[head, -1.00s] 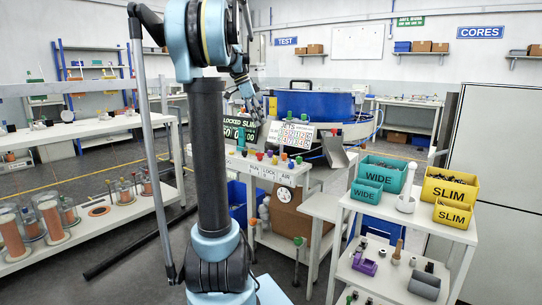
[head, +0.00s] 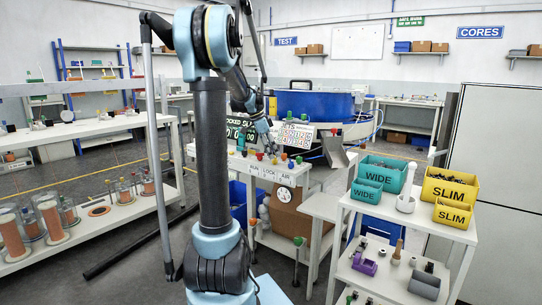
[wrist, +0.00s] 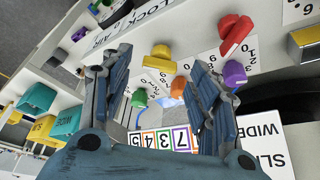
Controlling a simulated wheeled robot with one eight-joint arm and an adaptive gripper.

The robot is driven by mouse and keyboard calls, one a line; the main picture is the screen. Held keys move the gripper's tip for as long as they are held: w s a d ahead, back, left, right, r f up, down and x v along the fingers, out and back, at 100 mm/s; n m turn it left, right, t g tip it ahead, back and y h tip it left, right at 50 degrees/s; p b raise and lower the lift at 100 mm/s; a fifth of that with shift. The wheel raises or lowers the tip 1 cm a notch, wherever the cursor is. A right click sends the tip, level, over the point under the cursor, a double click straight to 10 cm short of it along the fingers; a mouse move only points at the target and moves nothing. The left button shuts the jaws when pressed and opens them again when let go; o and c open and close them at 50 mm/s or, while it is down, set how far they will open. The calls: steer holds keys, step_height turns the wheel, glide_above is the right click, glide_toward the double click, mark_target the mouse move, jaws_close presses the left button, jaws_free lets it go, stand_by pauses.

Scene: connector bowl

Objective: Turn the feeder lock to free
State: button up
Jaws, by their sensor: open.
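My gripper (head: 264,138) is open and empty, pointing down over the back of the small control bench (head: 240,166). In the wrist view its two fingers (wrist: 160,68) are spread, with a yellow knob (wrist: 160,60) showing between the tips, apart from them. A red knob (wrist: 236,36) on a numbered dial and a purple knob (wrist: 234,73) lie beyond the right finger. A green knob (wrist: 140,98) and a small orange knob also show between the fingers. The word LOCK (wrist: 152,10) shows upside down on the bench edge. I cannot tell which knob is the feeder lock.
A white board with coloured numbers (head: 297,136) stands behind the bench, close to my gripper. A dark display (head: 240,124) reading LOCKED SLIM is partly covered by my arm. Teal WIDE bins (head: 367,192) and yellow SLIM bins (head: 453,214) stand on a right-hand rack.

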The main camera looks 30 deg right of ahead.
steer(key=shift+x, duration=0.8)
